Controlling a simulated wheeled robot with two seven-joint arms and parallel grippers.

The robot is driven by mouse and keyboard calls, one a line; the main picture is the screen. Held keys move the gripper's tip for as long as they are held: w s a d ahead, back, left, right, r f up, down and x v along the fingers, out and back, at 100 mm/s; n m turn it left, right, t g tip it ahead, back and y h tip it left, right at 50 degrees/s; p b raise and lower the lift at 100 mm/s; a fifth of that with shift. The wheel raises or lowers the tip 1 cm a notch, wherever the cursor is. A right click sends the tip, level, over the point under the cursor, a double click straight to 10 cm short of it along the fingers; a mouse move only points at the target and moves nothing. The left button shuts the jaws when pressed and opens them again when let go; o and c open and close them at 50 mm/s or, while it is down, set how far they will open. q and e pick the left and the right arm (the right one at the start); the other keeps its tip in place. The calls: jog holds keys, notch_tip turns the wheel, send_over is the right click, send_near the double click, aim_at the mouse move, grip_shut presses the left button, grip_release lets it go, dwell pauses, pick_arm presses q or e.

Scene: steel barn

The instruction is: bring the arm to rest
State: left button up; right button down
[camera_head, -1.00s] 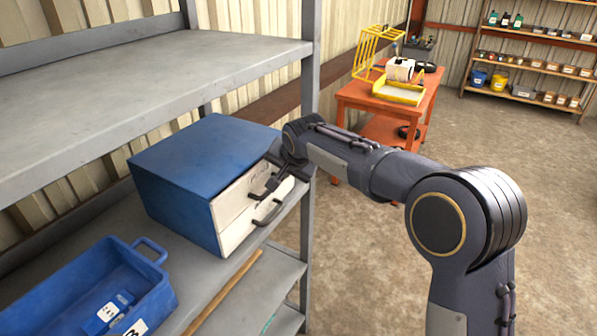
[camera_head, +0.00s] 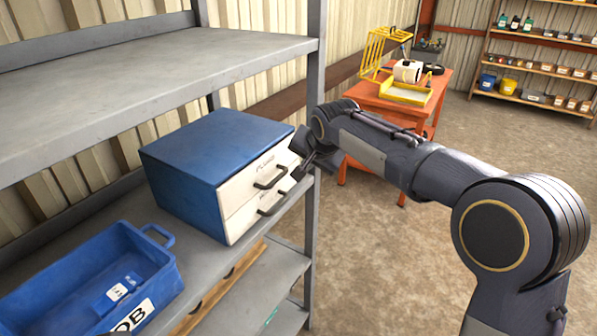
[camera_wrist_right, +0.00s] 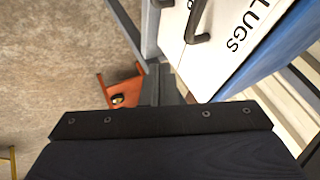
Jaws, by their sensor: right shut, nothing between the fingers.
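My right arm reaches in from the right in the head view. Its gripper (camera_head: 303,168) is shut and empty, just right of the drawer cabinet's front and clear of its handles. The blue cabinet (camera_head: 207,152) stands on the shelf; its two white drawers, upper (camera_head: 255,180) and lower (camera_head: 258,208), look closed. Each has a dark handle. In the right wrist view, the dark gripper body (camera_wrist_right: 160,125) fills the bottom, and a white drawer front (camera_wrist_right: 226,38) with lettering "LUGS" shows at upper right. My left gripper is not in view.
The grey shelf rack's post (camera_head: 316,110) stands close to my gripper. A blue bin (camera_head: 160,275) sits left on the same shelf. An orange table (camera_head: 440,95) with a yellow rack and tray stands behind. Open floor (camera_head: 500,135) lies to the right.

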jog(key=v, duration=0.5)
jog(key=s+d+f+n+g, duration=0.1)
jog(key=s+d+f+n, duration=0.15)
jog(key=s+d, duration=1.25)
jog(key=s+f, duration=0.4)
jog(key=s, duration=0.3)
jog(key=s+f+n+y, duration=0.1)
jog(key=s+f, duration=0.3)
jog(key=s, duration=0.3)
jog(key=s+f, duration=0.3)
jog(key=s, duration=0.3)
jog(key=shift+s+f+g+b, duration=0.3)
jog(key=shift+s+f+b, duration=0.05)
jog(key=shift+s+f, duration=0.05)
jog(key=shift+a+n, duration=0.1)
jog(key=shift+n, duration=0.15)
